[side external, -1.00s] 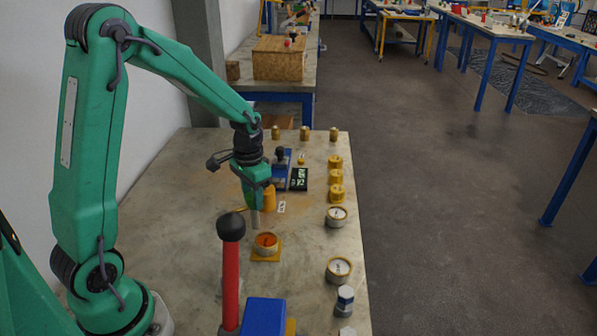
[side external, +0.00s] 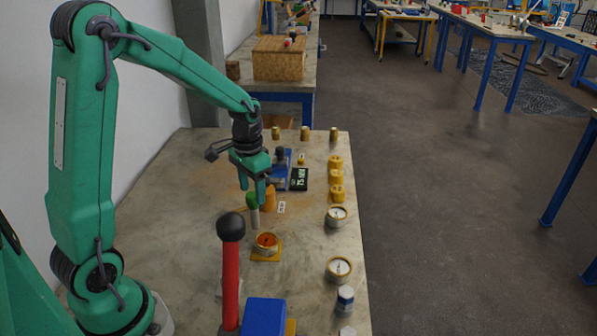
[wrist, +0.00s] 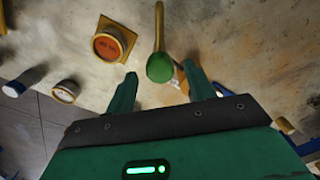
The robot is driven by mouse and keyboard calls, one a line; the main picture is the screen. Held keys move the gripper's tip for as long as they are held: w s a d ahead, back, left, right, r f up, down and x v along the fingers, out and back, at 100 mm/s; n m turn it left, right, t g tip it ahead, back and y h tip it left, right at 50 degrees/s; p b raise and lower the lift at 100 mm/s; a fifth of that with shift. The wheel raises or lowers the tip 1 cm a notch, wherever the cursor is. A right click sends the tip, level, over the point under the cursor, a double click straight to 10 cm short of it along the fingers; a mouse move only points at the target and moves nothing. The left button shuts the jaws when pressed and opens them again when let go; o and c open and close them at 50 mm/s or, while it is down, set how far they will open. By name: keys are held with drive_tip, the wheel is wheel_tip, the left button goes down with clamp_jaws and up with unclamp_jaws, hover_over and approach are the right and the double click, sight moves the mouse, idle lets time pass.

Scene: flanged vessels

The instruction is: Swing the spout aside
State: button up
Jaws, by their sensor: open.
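A slim upright post (side external: 255,220) with a green knob (side external: 253,200) on top stands on the bench; I take it as the spout's handle, but the spout itself is not clear. My gripper (side external: 252,193) is open above it, pointing down. In the wrist view the green knob (wrist: 160,67) shows between and just beyond my spread fingertips (wrist: 160,76), with no clear contact. An orange-topped round vessel (side external: 266,240) on a yellow square plate stands in front of the post; it also shows in the wrist view (wrist: 108,46). An orange cylinder (side external: 270,199) stands just behind the post.
A tall red lever (side external: 231,270) with a black ball stands in the foreground beside a blue block (side external: 264,316). Round gauges (side external: 337,216) and yellow flanged pieces (side external: 336,178) line the right edge. A small display (side external: 299,179) stands behind. The bench's left side is clear.

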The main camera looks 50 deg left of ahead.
drive_tip(key=shift+r, duration=2.7)
drive_tip(key=shift+s+d+r, duration=0.3)
drive_tip(key=shift+d+r, duration=0.05)
drive_tip(key=shift+r, duration=0.1)
drive_tip(key=s+d+r+t, duration=0.2)
drive_tip(key=s+d+r, duration=0.2)
drive_tip(key=s, duration=0.3)
drive_tip(key=s+d+r+t, duration=0.3)
drive_tip(key=s+d+r, duration=0.1)
drive_tip(key=s, duration=0.3)
drive_tip(key=shift+s+d+r+t, duration=0.2)
drive_tip(key=shift+s+d+t, duration=0.1)
drive_tip(key=shift+d, duration=0.3)
